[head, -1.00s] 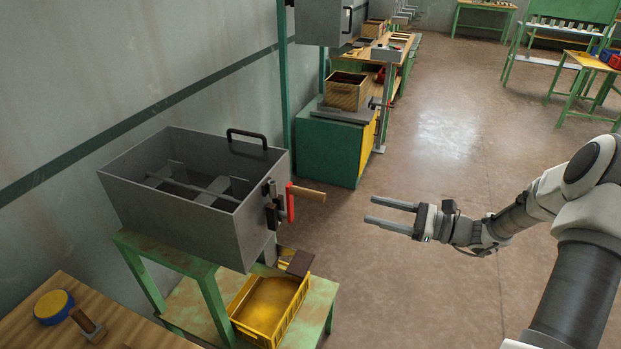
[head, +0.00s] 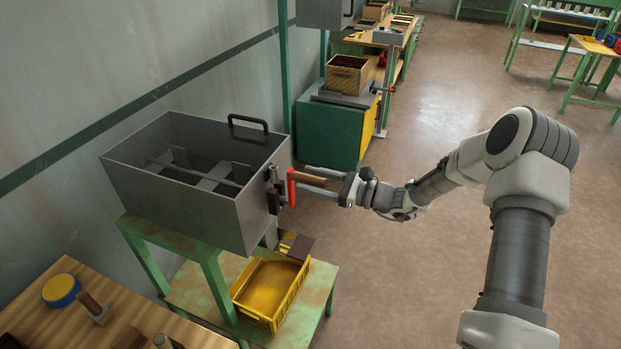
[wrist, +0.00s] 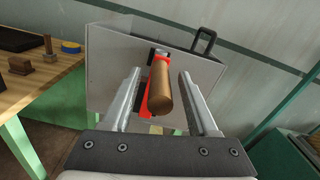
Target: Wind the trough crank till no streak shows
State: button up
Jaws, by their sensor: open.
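The grey metal trough (head: 190,205) stands on a green frame at the left, with a shaft and paddles inside. Its crank has a red arm (head: 291,187) and a wooden handle (head: 309,179) on the trough's right end. My gripper (head: 325,182) is open, its fingers on either side of the wooden handle. In the wrist view the handle (wrist: 162,88) points toward me between the two fingers, with visible gaps at both sides. The red arm (wrist: 152,103) shows behind it. Whether any streak shows in the trough cannot be told.
A yellow crate (head: 270,292) sits on the green shelf below the trough. A wooden bench (head: 70,315) with a blue-and-yellow round item (head: 61,290) is at front left. A green cabinet (head: 332,135) stands behind. Floor to the right is clear.

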jog(key=shift+w+a, duration=0.1)
jog(key=shift+a, duration=0.1)
grip_shut()
dwell(1.4)
